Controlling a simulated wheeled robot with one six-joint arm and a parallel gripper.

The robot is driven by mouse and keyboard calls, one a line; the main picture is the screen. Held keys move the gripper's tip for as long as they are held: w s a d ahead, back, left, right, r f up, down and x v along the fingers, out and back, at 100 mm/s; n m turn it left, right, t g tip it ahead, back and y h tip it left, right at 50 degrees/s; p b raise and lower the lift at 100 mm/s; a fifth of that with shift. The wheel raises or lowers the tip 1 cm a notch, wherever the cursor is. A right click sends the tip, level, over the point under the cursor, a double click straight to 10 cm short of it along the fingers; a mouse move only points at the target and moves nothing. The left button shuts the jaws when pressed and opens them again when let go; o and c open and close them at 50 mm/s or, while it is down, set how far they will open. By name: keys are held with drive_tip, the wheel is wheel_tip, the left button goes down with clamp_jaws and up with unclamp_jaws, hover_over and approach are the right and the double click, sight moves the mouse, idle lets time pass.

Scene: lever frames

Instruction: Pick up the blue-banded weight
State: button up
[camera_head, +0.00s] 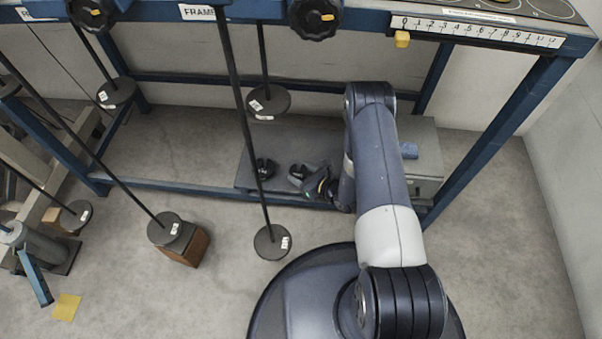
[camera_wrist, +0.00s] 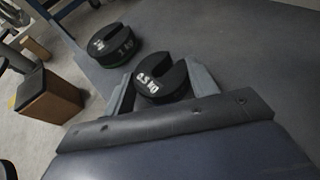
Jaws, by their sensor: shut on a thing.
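My gripper (camera_wrist: 162,88) is shut on a black slotted weight (camera_wrist: 170,88) with white lettering, one finger on each side of it. The lettering is too blurred to read surely, and no blue band shows on its visible faces. In the head view my gripper (camera_head: 316,183) is low over the grey shelf, with the held weight (camera_head: 297,172) at its tip. I cannot tell whether the weight is clear of the shelf. A second black slotted weight (camera_wrist: 115,45) with a thin green band lies just beyond it; it also shows in the head view (camera_head: 265,168).
The grey shelf (camera_head: 330,140) sits low inside a blue frame (camera_head: 230,192). Rods with discs hang in front, one disc (camera_head: 272,241) near my gripper. A brown block (camera_head: 185,247) stands on the floor.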

sight(302, 173)
drive_tip(key=shift+r, duration=0.6)
wheel_tip(302, 173, up, 2)
drive_tip(key=shift+r+p, duration=0.15)
drive_tip(key=shift+p, duration=0.7)
drive_tip(key=s+d+r+p, duration=0.2)
drive_tip(key=s+d+p, duration=0.3)
drive_tip(key=s+d, duration=0.6)
drive_tip(key=shift+s+d+r, duration=0.4)
drive_tip(key=shift+s, duration=0.85)
